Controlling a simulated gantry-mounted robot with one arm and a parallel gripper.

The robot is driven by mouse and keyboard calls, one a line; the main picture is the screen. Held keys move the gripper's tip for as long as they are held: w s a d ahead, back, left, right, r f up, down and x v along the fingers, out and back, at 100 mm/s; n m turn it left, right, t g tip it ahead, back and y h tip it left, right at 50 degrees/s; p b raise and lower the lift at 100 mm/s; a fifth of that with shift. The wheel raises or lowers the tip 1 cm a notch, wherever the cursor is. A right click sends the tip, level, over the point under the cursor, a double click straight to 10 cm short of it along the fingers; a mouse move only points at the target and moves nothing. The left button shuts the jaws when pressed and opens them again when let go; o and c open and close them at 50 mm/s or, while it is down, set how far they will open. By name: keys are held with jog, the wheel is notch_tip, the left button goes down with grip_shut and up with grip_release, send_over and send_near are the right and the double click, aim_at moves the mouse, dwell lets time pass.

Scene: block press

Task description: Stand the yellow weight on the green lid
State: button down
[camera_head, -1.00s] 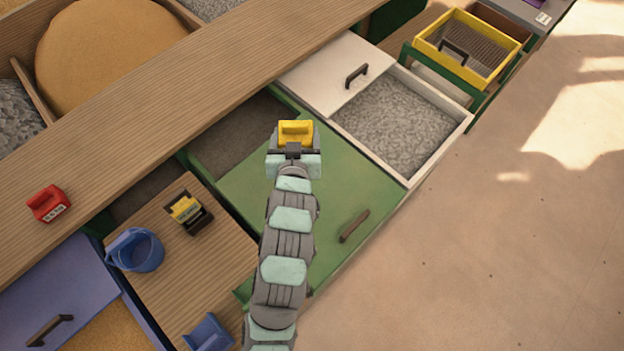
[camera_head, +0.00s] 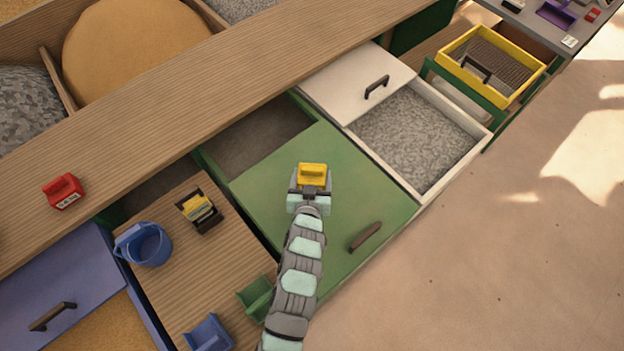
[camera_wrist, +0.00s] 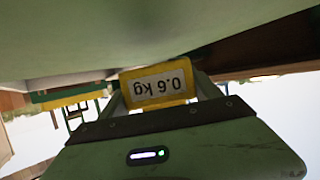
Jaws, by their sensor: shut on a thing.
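The yellow weight (camera_head: 313,172) is held at the tip of my gripper (camera_head: 312,184), over the middle of the green lid (camera_head: 273,177). In the wrist view the weight (camera_wrist: 158,84) sits between the jaws, and its white label reads 0.6 kg, upside down in the picture. My gripper is shut on it. The green lid is flat, with a dark handle (camera_head: 365,237) near its front right. I cannot tell whether the weight touches the lid or hangs just above it, as my gripper hides its underside.
A white bin of grey gravel (camera_head: 425,130) lies to the right, partly covered by a white lid (camera_head: 350,75). A red weight (camera_head: 64,191) sits on the wooden beam at left.

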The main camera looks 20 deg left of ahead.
aim_at(312, 182)
jog(key=shift+f, duration=1.1)
jog(key=shift+f, duration=0.15)
jog(key=shift+f+b, duration=0.3)
jog(key=shift+f, duration=0.05)
jog(key=shift+f, duration=0.15)
jog(key=shift+c, duration=0.7)
grip_release()
